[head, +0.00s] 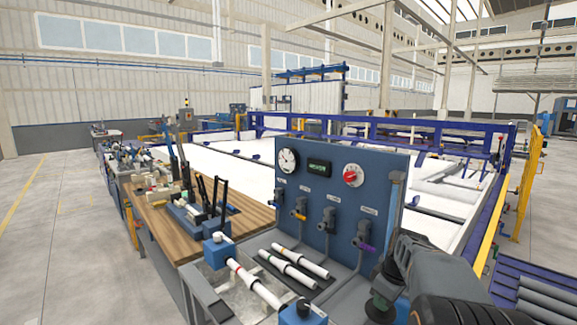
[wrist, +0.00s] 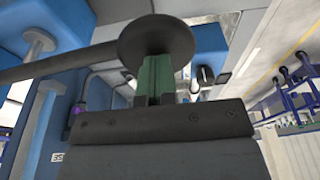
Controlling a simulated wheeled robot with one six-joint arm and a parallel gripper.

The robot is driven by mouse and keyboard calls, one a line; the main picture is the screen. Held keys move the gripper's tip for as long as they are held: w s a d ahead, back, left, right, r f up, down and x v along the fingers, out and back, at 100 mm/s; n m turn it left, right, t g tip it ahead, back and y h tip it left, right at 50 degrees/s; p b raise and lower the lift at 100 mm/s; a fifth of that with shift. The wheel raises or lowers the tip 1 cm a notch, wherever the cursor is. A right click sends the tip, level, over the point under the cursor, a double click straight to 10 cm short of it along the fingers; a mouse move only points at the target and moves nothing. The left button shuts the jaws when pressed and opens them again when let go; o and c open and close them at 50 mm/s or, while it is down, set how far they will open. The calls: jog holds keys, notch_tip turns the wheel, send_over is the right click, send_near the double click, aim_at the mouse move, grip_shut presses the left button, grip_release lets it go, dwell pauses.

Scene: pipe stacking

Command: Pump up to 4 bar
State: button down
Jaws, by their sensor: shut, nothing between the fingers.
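A blue panel (head: 320,240) carries a round white dial gauge (head: 288,161), a small display (head: 319,168) with green text too small to read, and a red knob (head: 353,175). I cannot read the gauge's pressure. My gripper (head: 388,284) is at the lower right, in front of the panel, pointing down. In the wrist view its green fingers (wrist: 156,82) are shut, with their tips at a dark round pad (wrist: 156,38) on a dark bar (wrist: 65,66). The fingertips overlap the pad; I cannot tell whether they touch it. The pad also shows in the head view (head: 380,308).
Valves with yellow (head: 299,214), grey and purple (head: 365,246) handles sit on the panel. White pipes (head: 287,271) lie on the grey bench, and another is held at blue clamps (head: 218,250). A wooden bench (head: 165,225) with tools stands left. Open floor lies far left.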

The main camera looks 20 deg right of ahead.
aim_at(381, 314)
jog(key=shift+d+f+b, duration=0.1)
jog(key=shift+f+b, duration=0.3)
jog(key=shift+f, duration=0.6)
jog(key=shift+f+b, duration=1.15)
jog(key=shift+f, duration=0.45)
jog(key=r+p, duration=0.2)
jog(key=r, duration=0.1)
jog(key=r+p, duration=0.2)
jog(key=r, duration=0.1)
jog(key=r+p, duration=0.2)
jog(key=shift+s+a+r, duration=0.15)
jog(key=shift+a+r, duration=0.2)
jog(key=shift+r, duration=0.05)
